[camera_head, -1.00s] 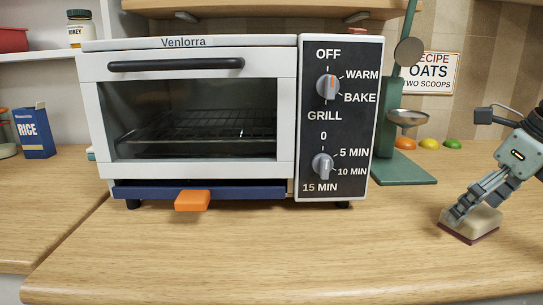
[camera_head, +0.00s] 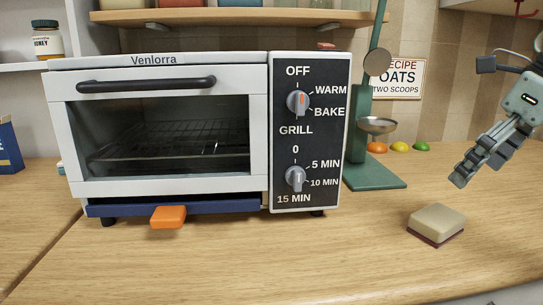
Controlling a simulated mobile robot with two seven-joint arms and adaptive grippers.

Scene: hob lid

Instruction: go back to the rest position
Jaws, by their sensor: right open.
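My right gripper (camera_head: 461,178) is at the right of the head view, open and empty. It hangs above and to the right of a sponge-like block (camera_head: 437,221), clear of it. The block is cream on top with a dark red underside and lies flat on the wooden counter (camera_head: 330,260). My left gripper is not in view.
A white toaster oven (camera_head: 168,190) with its door shut stands at the left middle, an orange tab (camera_head: 168,217) jutting from its blue tray. A green scale-like stand (camera_head: 376,172) and small fruits (camera_head: 400,146) are behind. The front counter is clear.

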